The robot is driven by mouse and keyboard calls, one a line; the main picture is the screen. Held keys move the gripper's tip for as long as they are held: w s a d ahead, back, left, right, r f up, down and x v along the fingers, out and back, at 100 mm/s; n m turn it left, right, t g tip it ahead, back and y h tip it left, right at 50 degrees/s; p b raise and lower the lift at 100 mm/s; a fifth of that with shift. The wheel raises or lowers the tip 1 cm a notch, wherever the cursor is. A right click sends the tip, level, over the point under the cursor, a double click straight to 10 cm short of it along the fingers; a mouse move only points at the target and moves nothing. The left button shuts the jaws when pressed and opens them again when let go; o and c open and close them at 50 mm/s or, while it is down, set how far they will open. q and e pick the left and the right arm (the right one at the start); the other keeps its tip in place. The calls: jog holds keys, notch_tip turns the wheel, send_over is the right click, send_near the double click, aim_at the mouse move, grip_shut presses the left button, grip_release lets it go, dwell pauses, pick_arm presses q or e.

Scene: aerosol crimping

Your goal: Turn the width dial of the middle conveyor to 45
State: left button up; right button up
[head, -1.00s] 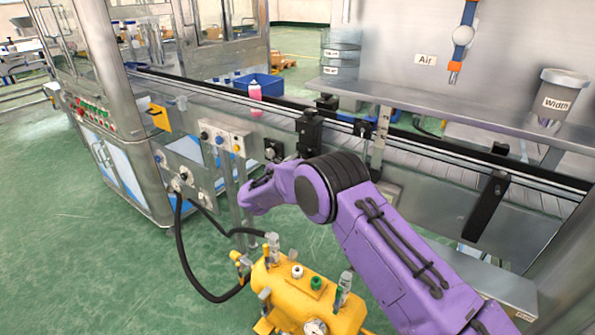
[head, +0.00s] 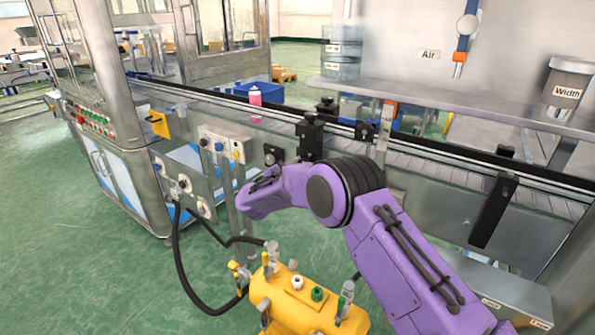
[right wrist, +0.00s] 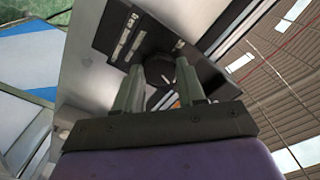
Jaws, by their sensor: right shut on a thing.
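In the right wrist view, a round black dial (right wrist: 158,70) with a light pointer mark sits on a dark panel (right wrist: 112,38) with small light labels. My right gripper (right wrist: 160,78) has one finger on each side of the dial and is shut on it. The dial's scale and reading are too small to read. In the head view, my purple right arm reaches to the side of the conveyor (head: 430,165); its wrist hides the fingers and the dial there. My left gripper is not in view.
A yellow tank (head: 300,305) with valves stands below my right arm. A pink can (head: 255,97) stands on the conveyor. Green floor at left is free.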

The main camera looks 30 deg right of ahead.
jog(key=shift+f, duration=0.1)
jog(key=o, duration=1.1)
jog(key=shift+c, duration=0.2)
jog(key=shift+a, duration=0.1)
jog(key=b+v, duration=0.1)
jog(key=v, duration=0.9)
jog(key=shift+s+a, duration=0.15)
